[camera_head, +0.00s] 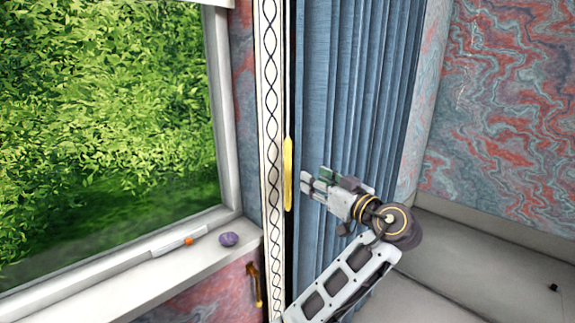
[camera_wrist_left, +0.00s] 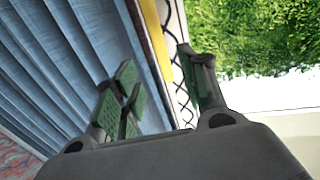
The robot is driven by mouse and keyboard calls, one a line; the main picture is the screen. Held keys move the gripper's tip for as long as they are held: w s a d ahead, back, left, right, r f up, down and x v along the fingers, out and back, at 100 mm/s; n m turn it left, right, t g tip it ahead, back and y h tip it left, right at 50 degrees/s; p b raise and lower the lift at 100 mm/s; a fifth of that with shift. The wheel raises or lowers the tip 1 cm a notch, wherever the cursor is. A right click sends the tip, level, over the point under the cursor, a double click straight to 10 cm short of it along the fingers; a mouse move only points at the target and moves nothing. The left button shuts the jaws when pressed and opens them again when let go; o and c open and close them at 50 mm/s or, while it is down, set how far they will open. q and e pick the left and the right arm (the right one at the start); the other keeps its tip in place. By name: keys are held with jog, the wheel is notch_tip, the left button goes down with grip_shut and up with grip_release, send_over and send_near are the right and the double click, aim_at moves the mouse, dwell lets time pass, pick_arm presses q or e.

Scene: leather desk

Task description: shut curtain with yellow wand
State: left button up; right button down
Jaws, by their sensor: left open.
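The blue pleated curtain (camera_head: 350,75) hangs bunched to the right of the window, and it also fills the left of the left wrist view (camera_wrist_left: 50,60). The yellow wand (camera_head: 288,173) hangs upright at the curtain's left edge. My left gripper (camera_head: 306,183) is just right of the wand, in front of the curtain, fingers pointing left. In the left wrist view its fingers (camera_wrist_left: 158,66) are spread, and the wand (camera_wrist_left: 151,30) shows in the gap between the tips. Whether a finger touches the wand I cannot tell. My right gripper is not in view.
The window (camera_head: 110,120) at left is uncovered. A white patterned strip (camera_head: 270,110) stands left of the wand. On the sill (camera_head: 130,265) lie a purple stone (camera_head: 229,239) and a white pen-like object (camera_head: 178,243). A brown handle (camera_head: 254,284) is below.

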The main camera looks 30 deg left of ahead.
aim_at(290, 165)
pick_arm(q)
jog(key=p+x, duration=0.2)
jog(key=x, duration=1)
jog(key=shift+w+a, duration=0.2)
jog(key=shift+a, duration=0.05)
jog(key=shift+w+a, duration=0.3)
jog(key=shift+a, duration=0.25)
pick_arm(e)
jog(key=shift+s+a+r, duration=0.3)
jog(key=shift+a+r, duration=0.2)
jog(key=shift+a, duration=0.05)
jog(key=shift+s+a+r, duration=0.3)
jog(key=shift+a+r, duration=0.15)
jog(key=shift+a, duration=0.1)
pick_arm(q)
grip_shut()
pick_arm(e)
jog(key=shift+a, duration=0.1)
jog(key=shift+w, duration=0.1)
